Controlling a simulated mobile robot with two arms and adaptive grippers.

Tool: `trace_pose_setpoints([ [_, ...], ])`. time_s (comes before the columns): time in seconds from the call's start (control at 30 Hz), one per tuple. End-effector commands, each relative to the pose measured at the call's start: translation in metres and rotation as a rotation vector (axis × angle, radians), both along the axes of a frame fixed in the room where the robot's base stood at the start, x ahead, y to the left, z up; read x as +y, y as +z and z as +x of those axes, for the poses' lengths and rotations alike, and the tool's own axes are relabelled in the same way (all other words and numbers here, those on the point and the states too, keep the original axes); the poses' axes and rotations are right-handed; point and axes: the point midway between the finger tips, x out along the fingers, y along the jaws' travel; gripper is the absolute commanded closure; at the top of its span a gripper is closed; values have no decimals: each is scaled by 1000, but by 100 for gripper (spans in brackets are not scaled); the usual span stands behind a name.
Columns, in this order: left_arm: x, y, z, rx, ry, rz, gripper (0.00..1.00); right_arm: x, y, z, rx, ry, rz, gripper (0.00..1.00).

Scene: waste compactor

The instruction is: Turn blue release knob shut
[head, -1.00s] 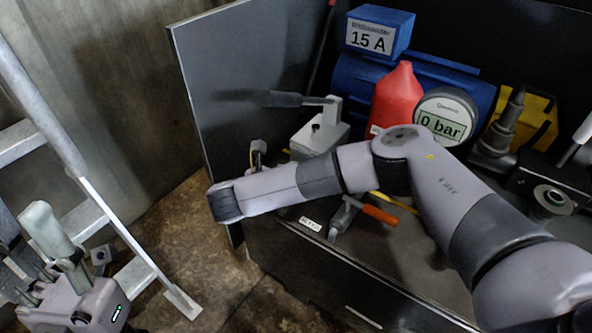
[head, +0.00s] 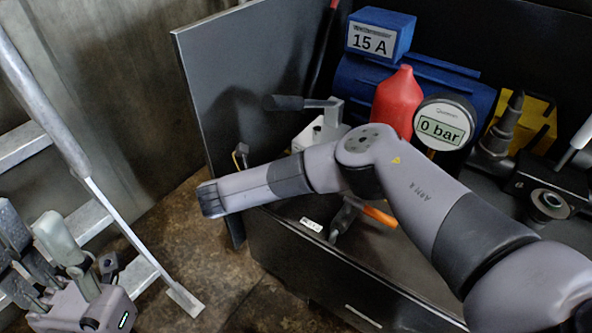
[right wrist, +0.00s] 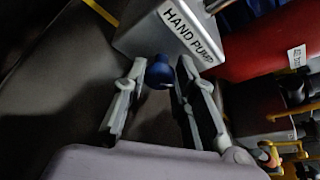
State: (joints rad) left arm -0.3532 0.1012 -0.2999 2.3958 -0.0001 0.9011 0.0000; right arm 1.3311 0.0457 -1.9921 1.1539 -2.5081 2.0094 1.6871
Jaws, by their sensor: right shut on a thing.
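The blue release knob (right wrist: 158,72) is at the base of the white hand pump (right wrist: 172,32) in the right wrist view. My right gripper (right wrist: 162,70) has a finger on each side of the knob and is shut on it. In the head view the pump (head: 318,132) stands on the bench, partly behind my right arm, and the knob is hidden there. My right gripper cannot be made out in that view. My left gripper (head: 38,235) is at the lower left, its fingers apart and empty, away from the bench.
A red bottle (head: 396,102), a gauge reading 0 bar (head: 443,125) and a blue box marked 15 A (head: 378,36) stand behind my right arm. An orange-handled tool (head: 379,216) lies on the bench. A dark panel (head: 240,80) stands left; a ladder (head: 75,150) is farther left.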

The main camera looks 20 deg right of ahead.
Motion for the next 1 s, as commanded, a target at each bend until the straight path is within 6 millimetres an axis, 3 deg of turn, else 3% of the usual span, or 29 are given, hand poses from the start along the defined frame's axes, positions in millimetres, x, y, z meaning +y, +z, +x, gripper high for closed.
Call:
trace_pose_setpoints([
  [0.33,1,3,-2,-10,0,-1,60,0,0,0,3,0,-2,100],
  [0.37,0,3,-2,-10,0,-1,60,0,0,0,2,0,-1,73],
  [0.63,1,3,-2,-10,0,-1,60,0,0,0,2,0,-1,55],
  [1.0,1,3,-1,-6,2,-5,60,3,1,-1,1,2,-1,55],
])
